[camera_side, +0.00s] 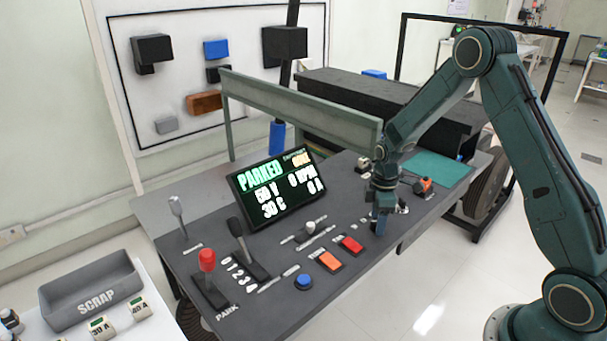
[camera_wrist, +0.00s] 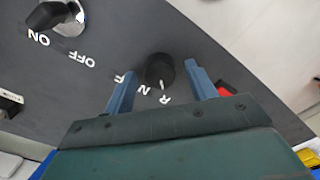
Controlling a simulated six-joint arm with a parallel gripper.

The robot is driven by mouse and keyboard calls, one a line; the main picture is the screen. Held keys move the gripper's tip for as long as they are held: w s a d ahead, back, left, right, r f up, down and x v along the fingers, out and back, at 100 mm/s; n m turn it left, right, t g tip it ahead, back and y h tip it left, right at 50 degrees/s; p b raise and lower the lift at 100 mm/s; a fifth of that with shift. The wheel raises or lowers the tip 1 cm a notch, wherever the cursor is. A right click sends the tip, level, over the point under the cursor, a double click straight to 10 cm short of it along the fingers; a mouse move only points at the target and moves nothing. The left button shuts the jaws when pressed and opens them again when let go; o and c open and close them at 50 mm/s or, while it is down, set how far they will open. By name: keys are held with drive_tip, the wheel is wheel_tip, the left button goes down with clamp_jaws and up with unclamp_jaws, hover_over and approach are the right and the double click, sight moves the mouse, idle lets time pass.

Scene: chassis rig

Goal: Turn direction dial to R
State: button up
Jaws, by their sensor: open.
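The direction dial (camera_wrist: 160,70) is a round black knob in the wrist view, with white letters F, N and R printed along its lower side. A short white mark at its lower edge points down, nearer the R than the N. My gripper (camera_wrist: 157,72) is open, with one blue finger on each side of the dial. A narrow gap seems to show at each side; I cannot tell whether either finger touches. In the side view my gripper (camera_side: 382,222) points down at the right part of the grey console (camera_side: 225,300), and the dial is hidden or too small to tell.
A red button (camera_side: 351,244) and an orange button (camera_side: 330,262) lie left of my gripper. The display (camera_side: 277,187) reads PARKED. Upright levers (camera_side: 207,262) stand at the console's left.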

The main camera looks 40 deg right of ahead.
drive_tip(key=shift+r, duration=0.1)
wheel_tip(320, 180, up, 14)
idle(0.8)
drive_tip(key=s+a+r+m+t, duration=0.35)
drive_tip(key=s+a+r, duration=0.45)
drive_tip(key=s+r, duration=0.3)
drive_tip(key=s+a+r+m+t, duration=0.1)
drive_tip(key=s+a+m, duration=0.1)
drive_tip(key=s, duration=0.5)
drive_tip(key=s+a+r+m+t, duration=0.1)
drive_tip(key=s+a+r+m, duration=0.1)
drive_tip(key=s, duration=0.4)
drive_tip(key=shift+s+a+r+m, duration=0.15)
drive_tip(key=shift+s+a+m, duration=0.2)
drive_tip(key=shift+a+m, duration=0.6)
drive_tip(key=shift+c, duration=0.4)
